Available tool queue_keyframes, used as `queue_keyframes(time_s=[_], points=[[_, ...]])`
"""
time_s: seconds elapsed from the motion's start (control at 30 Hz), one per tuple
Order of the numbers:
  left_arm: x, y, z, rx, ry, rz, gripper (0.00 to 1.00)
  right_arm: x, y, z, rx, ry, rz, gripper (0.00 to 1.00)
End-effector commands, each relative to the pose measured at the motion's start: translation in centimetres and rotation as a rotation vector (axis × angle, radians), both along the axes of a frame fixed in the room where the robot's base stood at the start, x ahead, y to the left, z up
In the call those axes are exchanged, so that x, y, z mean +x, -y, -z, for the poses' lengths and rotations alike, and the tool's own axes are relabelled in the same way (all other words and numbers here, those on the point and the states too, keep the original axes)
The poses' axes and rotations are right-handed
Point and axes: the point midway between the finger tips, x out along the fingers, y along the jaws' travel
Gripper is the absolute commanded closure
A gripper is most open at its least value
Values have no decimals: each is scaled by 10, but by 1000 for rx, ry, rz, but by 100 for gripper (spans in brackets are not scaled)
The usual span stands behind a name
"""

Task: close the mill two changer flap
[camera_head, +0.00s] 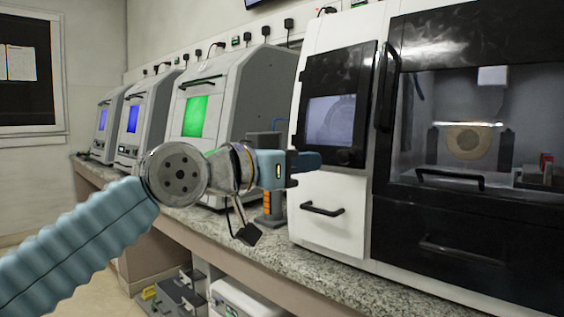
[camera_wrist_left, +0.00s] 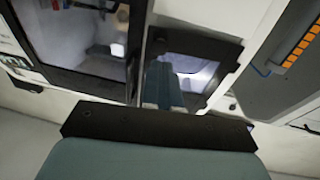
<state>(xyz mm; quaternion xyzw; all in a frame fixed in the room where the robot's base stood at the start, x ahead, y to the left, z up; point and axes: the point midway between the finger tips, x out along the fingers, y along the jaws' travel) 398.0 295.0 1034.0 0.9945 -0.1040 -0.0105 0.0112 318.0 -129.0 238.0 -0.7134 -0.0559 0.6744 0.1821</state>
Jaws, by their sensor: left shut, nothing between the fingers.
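A white and black mill (camera_head: 345,185) stands at the right of the head view. Its left side has a black panel (camera_head: 316,72) with a small window, above a white front with a black handle (camera_head: 322,209). To the right is a large black windowed door (camera_head: 420,40) with a vertical handle (camera_head: 388,88). I cannot tell which part is the changer flap. My left gripper (camera_head: 308,161) is shut and empty, in front of the mill's left part, below the small window. In the wrist view the closed fingers (camera_wrist_left: 164,88) point towards the black panel (camera_wrist_left: 225,52). My right gripper is not in view.
Several grey machines (camera_head: 225,90) with coloured screens stand left along the granite counter (camera_head: 265,250). A blue and orange device (camera_head: 268,205) stands behind my gripper. A round tan disc (camera_head: 467,143) shows behind the large window. Boxes (camera_head: 178,295) sit below the counter.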

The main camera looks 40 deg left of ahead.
Motion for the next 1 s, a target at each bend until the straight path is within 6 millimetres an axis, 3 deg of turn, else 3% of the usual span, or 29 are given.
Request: queue_keyframes(time_s=[0.1,0.3,0.83,1.0], points=[[24,6,1,2,-4,1,100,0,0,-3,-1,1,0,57],[51,11,1,0,-1,-1,100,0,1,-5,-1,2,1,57],[61,13,2,1,-1,-1,100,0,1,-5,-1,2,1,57],[79,22,8,2,-3,0,100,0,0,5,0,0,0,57]])
